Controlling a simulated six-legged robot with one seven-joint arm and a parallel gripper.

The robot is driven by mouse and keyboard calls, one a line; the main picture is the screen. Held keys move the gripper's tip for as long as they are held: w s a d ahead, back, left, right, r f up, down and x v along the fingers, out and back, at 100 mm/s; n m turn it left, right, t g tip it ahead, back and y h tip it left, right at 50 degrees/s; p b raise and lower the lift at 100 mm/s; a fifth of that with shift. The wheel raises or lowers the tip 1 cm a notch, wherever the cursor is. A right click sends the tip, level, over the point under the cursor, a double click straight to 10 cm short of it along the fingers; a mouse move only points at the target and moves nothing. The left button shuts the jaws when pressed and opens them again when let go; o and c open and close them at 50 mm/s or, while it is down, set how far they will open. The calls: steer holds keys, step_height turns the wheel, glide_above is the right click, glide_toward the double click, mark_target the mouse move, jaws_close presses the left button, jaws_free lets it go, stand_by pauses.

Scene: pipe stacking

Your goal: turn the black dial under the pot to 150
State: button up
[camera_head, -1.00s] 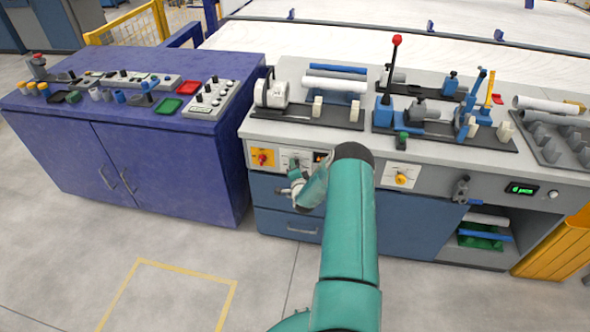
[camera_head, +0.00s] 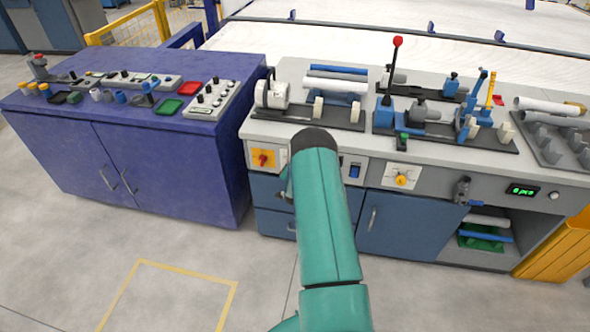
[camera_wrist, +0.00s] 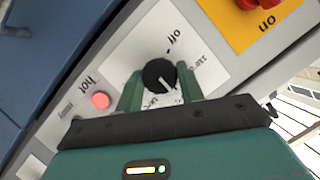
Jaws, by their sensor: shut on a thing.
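In the wrist view the round black dial (camera_wrist: 159,75) sits on a white plate, with my gripper (camera_wrist: 160,88) shut on it, one green finger on each side. Its white pointer line points toward the lower right of the picture. "Off" is printed at the upper right of the dial; the smaller marks to the right and below are upside down, partly covered and hard to read. In the head view my arm hides the gripper and dial. No pot can be made out clearly; a white round device (camera_head: 272,95) stands on the counter above that area.
A lit red lamp (camera_wrist: 100,100) marked "hot" is left of the dial in the wrist view. A red switch on a yellow plate (camera_head: 263,159) is close by on the panel. A blue switch (camera_head: 354,171) and yellow knob (camera_head: 401,180) are further right.

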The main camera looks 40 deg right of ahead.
stand_by(0.4)
steer(key=o, duration=1)
steer(key=v, duration=1.4)
steer(key=shift+r, duration=0.1)
steer(key=shift+w, duration=0.1)
